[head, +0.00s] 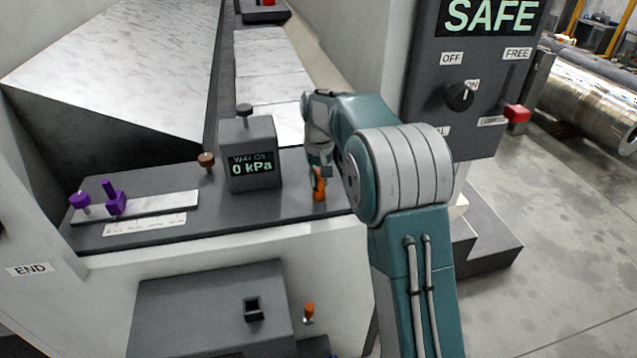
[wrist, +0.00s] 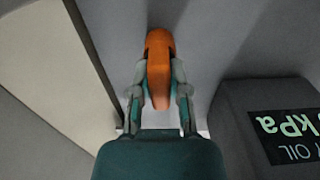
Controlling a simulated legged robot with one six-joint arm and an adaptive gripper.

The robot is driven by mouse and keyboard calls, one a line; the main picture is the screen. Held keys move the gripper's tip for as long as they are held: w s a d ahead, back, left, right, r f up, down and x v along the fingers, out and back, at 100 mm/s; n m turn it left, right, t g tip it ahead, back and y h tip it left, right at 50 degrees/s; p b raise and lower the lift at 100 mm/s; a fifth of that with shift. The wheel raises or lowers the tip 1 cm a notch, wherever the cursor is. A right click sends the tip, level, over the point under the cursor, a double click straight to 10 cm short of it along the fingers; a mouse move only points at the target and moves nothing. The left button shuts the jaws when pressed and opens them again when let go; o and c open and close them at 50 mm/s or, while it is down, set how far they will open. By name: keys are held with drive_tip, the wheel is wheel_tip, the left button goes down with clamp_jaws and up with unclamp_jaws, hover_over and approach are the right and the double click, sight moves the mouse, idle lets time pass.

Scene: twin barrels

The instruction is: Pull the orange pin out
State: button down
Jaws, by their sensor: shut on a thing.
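The orange pin (head: 319,186) stands on the dark top of the console, right of the grey gauge box. Its orange head also shows in the wrist view (wrist: 159,70), between the two fingers. My gripper (head: 316,172) reaches down from above and is shut on the pin; in the wrist view its fingertips (wrist: 159,90) press on both sides of the orange head. The lower end of the pin is not clear, so I cannot tell how deep it sits. A second small orange piece (head: 309,312) sticks out low on the console's front.
The gauge box (head: 251,160) reads 0 kPa and stands close to my gripper. A brown knob (head: 206,160) and purple pegs (head: 113,198) are further left. The control panel (head: 480,75) showing SAFE, with a dial and a red button (head: 517,113), rises at the right.

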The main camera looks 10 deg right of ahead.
drive_tip(key=shift+r, duration=0.65)
drive_tip(key=shift+r, duration=3.65)
